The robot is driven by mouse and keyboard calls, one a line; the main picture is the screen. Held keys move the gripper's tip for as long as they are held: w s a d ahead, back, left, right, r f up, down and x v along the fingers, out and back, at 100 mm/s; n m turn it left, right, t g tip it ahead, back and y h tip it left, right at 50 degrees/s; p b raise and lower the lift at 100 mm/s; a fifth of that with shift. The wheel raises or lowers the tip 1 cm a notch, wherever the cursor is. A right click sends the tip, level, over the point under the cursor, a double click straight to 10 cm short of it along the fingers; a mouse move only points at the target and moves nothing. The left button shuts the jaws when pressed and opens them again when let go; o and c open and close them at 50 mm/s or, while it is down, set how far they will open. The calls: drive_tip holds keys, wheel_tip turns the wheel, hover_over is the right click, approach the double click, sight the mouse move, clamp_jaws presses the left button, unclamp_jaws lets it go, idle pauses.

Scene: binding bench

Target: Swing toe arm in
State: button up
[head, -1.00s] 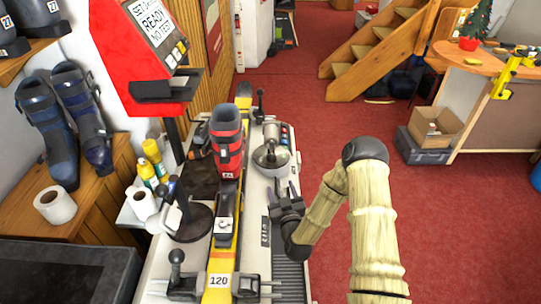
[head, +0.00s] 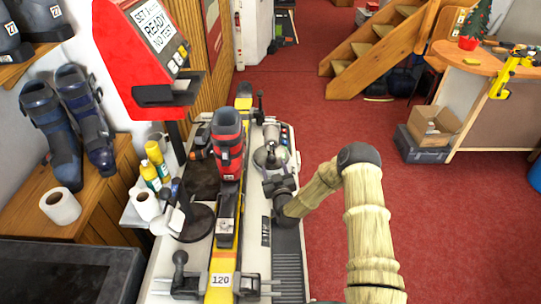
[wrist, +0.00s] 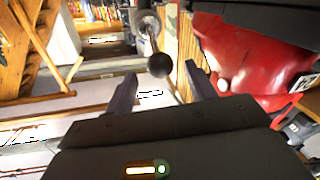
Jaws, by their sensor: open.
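A silver domed unit (head: 264,158) with a pale upright part stands on the bench, right of the red boot (head: 228,140). My gripper (head: 278,182) is low beside the near side of this unit, with its jaws open. In the wrist view a black ball knob (wrist: 160,65) on a thin metal lever shows between and just beyond my open fingertips (wrist: 160,86). Neither finger visibly grips it. A red shell (wrist: 255,55) fills the right side of that view. The gripper hides part of the domed unit, and I cannot tell whether they touch.
The yellow ski (head: 222,262) runs along the bench under the boot. A black-knobbed lever (head: 180,258) stands at the near left, another (head: 259,98) at the far end. A red display stand (head: 145,60) is left. Red floor (head: 330,135) is clear right of the bench.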

sight(271, 157)
drive_tip(key=shift+w+a+p, duration=0.25)
drive_tip(key=shift+w, duration=0.85)
drive_tip(key=shift+w+a+p, duration=0.2)
drive_tip(key=shift+w+p, duration=0.05)
drive_tip(key=shift+w, duration=0.85)
drive_tip(key=shift+w+a+p, duration=0.25)
drive_tip(key=shift+w, duration=0.85)
drive_tip(key=shift+c, duration=0.2)
clamp_jaws()
